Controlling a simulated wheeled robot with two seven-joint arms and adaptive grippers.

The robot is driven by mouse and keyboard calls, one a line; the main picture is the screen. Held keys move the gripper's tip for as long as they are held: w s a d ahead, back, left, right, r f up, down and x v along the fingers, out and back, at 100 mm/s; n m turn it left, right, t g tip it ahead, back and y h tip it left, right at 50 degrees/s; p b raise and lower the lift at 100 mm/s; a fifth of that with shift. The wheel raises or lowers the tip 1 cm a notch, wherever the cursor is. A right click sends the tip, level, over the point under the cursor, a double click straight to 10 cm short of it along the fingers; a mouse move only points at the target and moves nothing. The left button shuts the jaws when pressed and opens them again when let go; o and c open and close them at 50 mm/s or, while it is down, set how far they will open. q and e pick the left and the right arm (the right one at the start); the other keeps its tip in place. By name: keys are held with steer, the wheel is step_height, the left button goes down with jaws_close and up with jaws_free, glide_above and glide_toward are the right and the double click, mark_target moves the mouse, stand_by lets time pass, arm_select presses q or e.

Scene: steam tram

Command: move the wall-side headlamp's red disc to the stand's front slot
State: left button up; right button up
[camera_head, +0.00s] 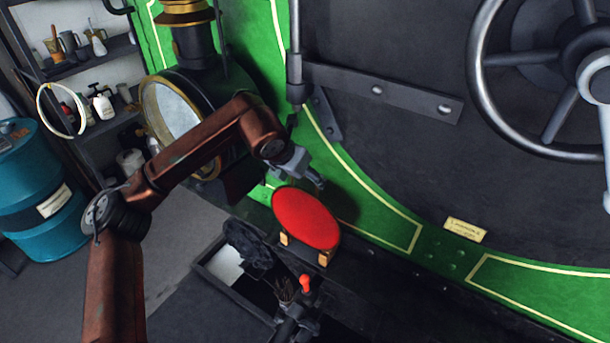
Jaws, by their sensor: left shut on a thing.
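The red disc (305,218) stands tilted, with its broad face toward me, at the stand's small orange-brown blocks (323,258). Its lower edge is close to these blocks; I cannot tell whether it is fully seated, or in which slot. My left gripper (316,180) is at the disc's upper edge, shut on it; the fingertips are small and dark here. The wall-side headlamp (172,112), with a brass rim and pale glass, is on the left behind my left arm, which partly covers it. My right gripper is not in view.
The green boiler front with a dark door (390,60) and a handwheel (545,75) rises behind the disc. A red-tipped dark fitting (306,284) stands just below the disc. A blue drum (38,200) and loaded shelves (90,75) are at left. Grey floor is open at lower left.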

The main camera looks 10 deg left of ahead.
arm_select(q)
steer(key=shift+r, duration=0.1)
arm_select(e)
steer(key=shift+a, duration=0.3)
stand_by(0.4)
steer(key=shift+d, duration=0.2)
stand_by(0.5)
arm_select(q)
steer(key=shift+f, duration=0.25)
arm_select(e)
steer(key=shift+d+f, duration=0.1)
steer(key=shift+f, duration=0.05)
arm_select(q)
steer(key=shift+f+b, duration=0.5)
steer(key=shift+f, duration=0.05)
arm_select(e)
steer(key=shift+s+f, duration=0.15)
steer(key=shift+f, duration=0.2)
arm_select(q)
steer(key=shift+f, duration=0.2)
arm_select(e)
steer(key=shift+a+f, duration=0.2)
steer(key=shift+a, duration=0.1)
